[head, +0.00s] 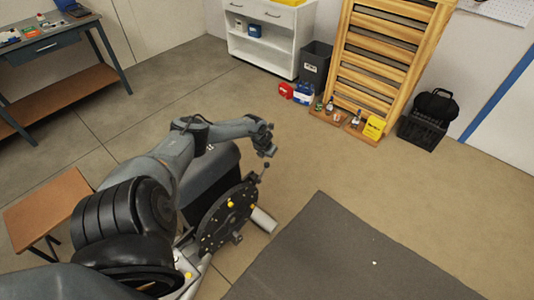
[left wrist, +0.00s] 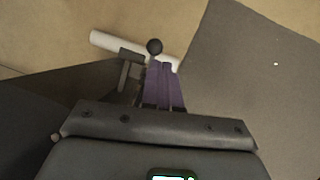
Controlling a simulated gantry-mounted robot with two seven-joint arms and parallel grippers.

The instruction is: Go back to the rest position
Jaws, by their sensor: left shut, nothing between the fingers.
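The elliptical machine, with its dark round crank disc (head: 222,222) and yellow caps, stands below my left arm in the head view. My left gripper (head: 266,150) is above the machine's front end, close to a black ball knob (head: 266,165). In the left wrist view, the fingers of my left gripper (left wrist: 164,66) are together and empty. The black knob (left wrist: 155,46) shows just beyond their tips; whether they touch it I cannot tell. A pale tube (head: 263,220) at the machine's foot also shows there (left wrist: 108,43). My arm hides part of the machine. My right gripper is not in view.
A grey mat (head: 350,250) lies right of the machine. A brown-topped stool (head: 45,205) stands at left, a workbench (head: 60,88) at back left. A white cabinet (head: 270,45), bin (head: 314,68), wooden rack (head: 385,60) and black crate (head: 422,130) line the wall. The middle floor is clear.

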